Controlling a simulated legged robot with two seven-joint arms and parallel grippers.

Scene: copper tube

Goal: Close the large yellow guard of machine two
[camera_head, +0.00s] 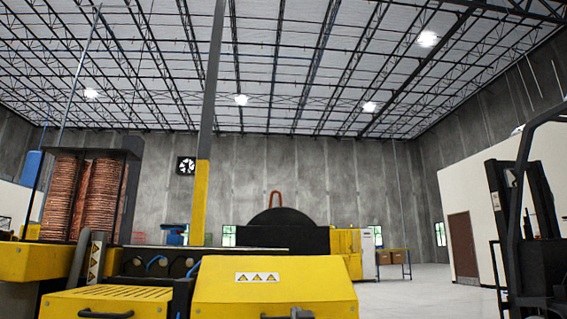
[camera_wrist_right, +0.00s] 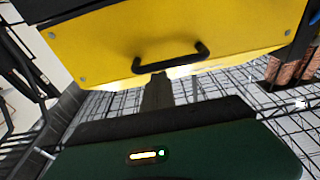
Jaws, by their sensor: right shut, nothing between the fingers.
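The large yellow guard (camera_head: 275,275) fills the lower middle of the head view. It is a broad panel with a label of three warning triangles and a dark handle along its lower edge. In the right wrist view the yellow guard (camera_wrist_right: 150,28) spans the top, with its black bar handle (camera_wrist_right: 172,58) in the middle. My right gripper (camera_wrist_right: 157,92) is shut and empty, its tips close to the handle; I cannot tell whether they touch it. In the head view only a dark bit of my right gripper (camera_head: 296,312) shows at the bottom edge. My left gripper is out of view.
A smaller yellow cover (camera_head: 105,300) with slots and its own handle is to the left. Copper coils (camera_head: 88,195) stand behind it. A dark round part (camera_head: 283,216) is behind the guard. A forklift (camera_head: 530,220) stands at the right, with open floor between.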

